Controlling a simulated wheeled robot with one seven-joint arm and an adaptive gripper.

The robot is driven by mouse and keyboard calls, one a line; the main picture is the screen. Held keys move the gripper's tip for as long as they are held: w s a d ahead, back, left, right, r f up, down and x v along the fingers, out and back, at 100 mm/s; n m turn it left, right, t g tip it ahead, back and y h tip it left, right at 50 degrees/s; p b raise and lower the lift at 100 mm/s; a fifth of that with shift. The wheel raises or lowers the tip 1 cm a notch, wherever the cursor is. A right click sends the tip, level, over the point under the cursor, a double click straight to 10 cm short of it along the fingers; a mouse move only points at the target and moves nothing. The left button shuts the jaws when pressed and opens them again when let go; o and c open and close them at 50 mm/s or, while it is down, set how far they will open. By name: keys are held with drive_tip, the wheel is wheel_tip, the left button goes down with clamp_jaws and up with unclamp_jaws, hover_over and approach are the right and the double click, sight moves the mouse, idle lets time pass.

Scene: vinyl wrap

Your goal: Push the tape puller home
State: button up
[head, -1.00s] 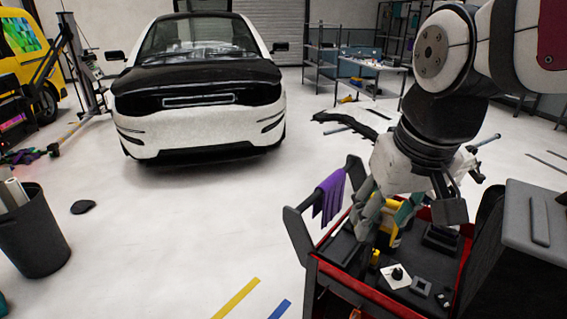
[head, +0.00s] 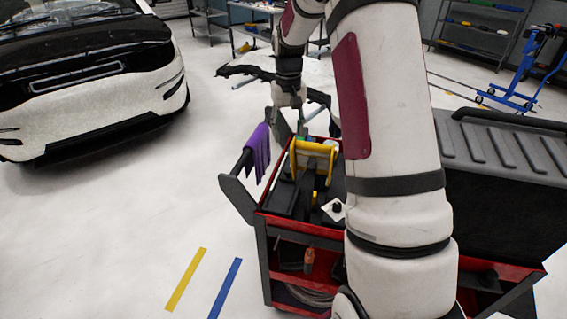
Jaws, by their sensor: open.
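A yellow frame-shaped tool (head: 316,150) stands on the far part of the red and black cart (head: 262,212). It may be the tape puller, but I cannot tell for certain. My gripper (head: 306,122) is above the far end of the cart, just behind the yellow tool in the picture. Its dark fingers are spread apart, and I see nothing held between them. Whether a finger touches the tool is unclear. My arm hides much of the cart top's right side.
A purple cloth (head: 258,150) hangs over the cart's left handle. A white square with a dark knob (head: 335,208) lies on the cart top. A grey ribbed lid (head: 508,140) rises at the right. A car (head: 90,75) stands at the left, with open floor between.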

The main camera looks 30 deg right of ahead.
sight(288, 169)
wheel_tip(288, 169, down, 14)
drive_tip(key=shift+d+f+p, duration=0.1)
drive_tip(key=shift+d+p, duration=0.05)
drive_tip(key=shift+p, duration=0.55)
drive_tip(key=shift+c, duration=0.5)
clamp_jaws()
